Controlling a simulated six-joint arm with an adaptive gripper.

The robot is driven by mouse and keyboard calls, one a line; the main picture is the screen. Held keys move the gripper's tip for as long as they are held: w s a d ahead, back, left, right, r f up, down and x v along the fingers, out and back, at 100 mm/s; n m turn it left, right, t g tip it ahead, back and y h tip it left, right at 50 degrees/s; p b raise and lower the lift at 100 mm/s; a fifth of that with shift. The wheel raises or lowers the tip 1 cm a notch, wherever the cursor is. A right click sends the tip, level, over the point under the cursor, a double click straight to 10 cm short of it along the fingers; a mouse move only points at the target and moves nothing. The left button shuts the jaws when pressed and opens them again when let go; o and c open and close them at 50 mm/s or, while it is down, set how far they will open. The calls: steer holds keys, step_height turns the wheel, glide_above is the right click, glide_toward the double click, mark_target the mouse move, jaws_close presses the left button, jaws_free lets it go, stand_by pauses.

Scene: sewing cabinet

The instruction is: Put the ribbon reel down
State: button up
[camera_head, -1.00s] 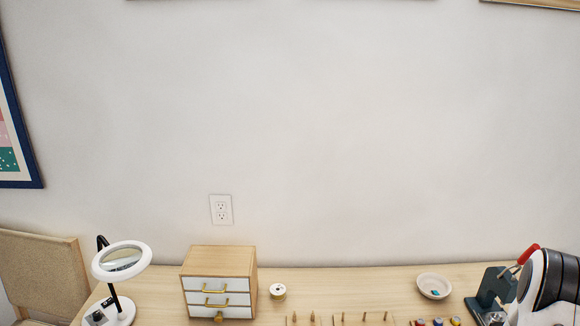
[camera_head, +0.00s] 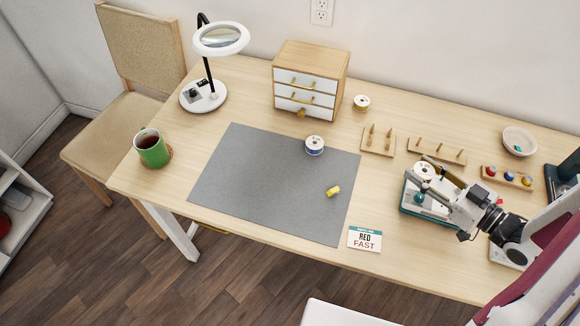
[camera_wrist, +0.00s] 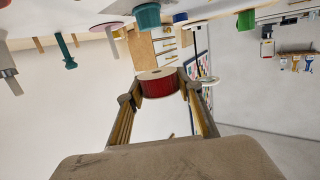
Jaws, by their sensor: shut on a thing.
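The ribbon reel (camera_wrist: 159,85) has a red band and pale flanges. In the wrist view it sits between the fingertips of my gripper (camera_wrist: 155,88), which is shut on it. In the head view my gripper (camera_head: 424,178) is at the right of the table, with the reel's white round face (camera_head: 424,170) showing at its fingers. The reel is above or beside a teal-edged block (camera_head: 410,207); I cannot tell if they touch. My gripper hides part of that block.
Peg racks (camera_head: 378,150) (camera_head: 452,157), a thread rack (camera_head: 490,172) and a bowl (camera_head: 519,141) stand nearby. A card reading "RED FAST" (camera_head: 365,239) lies at the front. Much of the mat is clear.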

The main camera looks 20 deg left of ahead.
steer(key=s+a, duration=0.5)
steer(key=a, duration=1.3)
steer(key=s+a, duration=0.5)
steer(key=a, duration=1.2)
steer(key=s+a, duration=0.5)
steer(key=a, duration=1.3)
steer(key=m+t+h, duration=0.7)
steer(key=m+h, duration=0.3)
steer(key=h, duration=0.2)
glide_above(270, 195)
steer(key=f, duration=0.1)
steer(key=shift+f, duration=0.1)
steer(key=shift+f, duration=2.85)
